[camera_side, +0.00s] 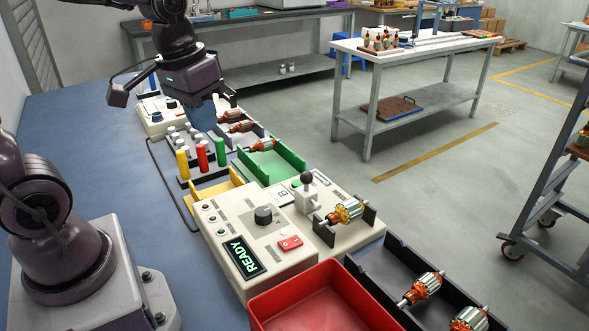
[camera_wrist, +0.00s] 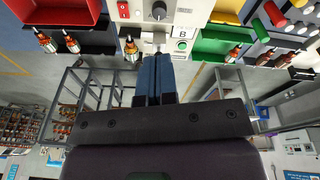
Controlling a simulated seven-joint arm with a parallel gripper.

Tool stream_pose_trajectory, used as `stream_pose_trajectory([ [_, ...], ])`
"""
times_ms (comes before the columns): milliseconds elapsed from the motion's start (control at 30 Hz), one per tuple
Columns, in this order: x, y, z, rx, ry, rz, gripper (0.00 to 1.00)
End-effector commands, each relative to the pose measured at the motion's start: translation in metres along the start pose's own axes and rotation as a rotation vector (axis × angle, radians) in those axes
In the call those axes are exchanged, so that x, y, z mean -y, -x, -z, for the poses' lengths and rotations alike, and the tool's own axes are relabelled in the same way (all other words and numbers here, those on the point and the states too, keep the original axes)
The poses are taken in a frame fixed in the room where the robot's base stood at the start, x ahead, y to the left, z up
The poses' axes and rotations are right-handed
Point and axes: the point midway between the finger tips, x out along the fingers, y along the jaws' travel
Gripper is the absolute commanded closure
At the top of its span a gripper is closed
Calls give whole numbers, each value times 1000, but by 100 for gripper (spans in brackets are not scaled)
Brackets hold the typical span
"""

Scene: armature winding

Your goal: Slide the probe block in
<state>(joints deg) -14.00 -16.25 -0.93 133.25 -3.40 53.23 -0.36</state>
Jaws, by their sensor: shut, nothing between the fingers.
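The probe block (camera_side: 307,199) is a small pale block with a black ball knob on top. It stands on the cream test unit (camera_side: 335,205), beside and apart from the armature (camera_side: 345,211) resting in the black cradle. In the wrist view, what looks like the block (camera_wrist: 156,38) shows just beyond my fingertips, its lower part hidden. My gripper (camera_side: 205,127) is shut and empty, fingers pointing down, well behind the block near the coloured cylinders. Its blue fingers lie together in the wrist view (camera_wrist: 155,58). The panel reads READY (camera_side: 239,256).
A red bin (camera_side: 330,298) and a black tray with armatures (camera_side: 379,272) stand in front. Behind the unit are a green tray (camera_side: 292,158), a yellow holder (camera_side: 212,188), and red (camera_side: 202,157), yellow and green cylinders.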

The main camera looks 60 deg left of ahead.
Motion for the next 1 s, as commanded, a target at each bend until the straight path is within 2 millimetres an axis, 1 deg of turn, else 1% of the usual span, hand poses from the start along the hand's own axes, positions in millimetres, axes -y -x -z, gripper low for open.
stream_pose_trajectory([
  [33,5,-8,10,45,50,-9,100],
  [200,20,-34,40,174,214,-59,100],
  [367,35,-62,66,295,385,-124,100],
  [500,51,-91,87,402,544,-192,100],
  [700,75,-137,111,557,775,-313,100],
  [1000,112,-207,136,799,1116,-550,100],
])
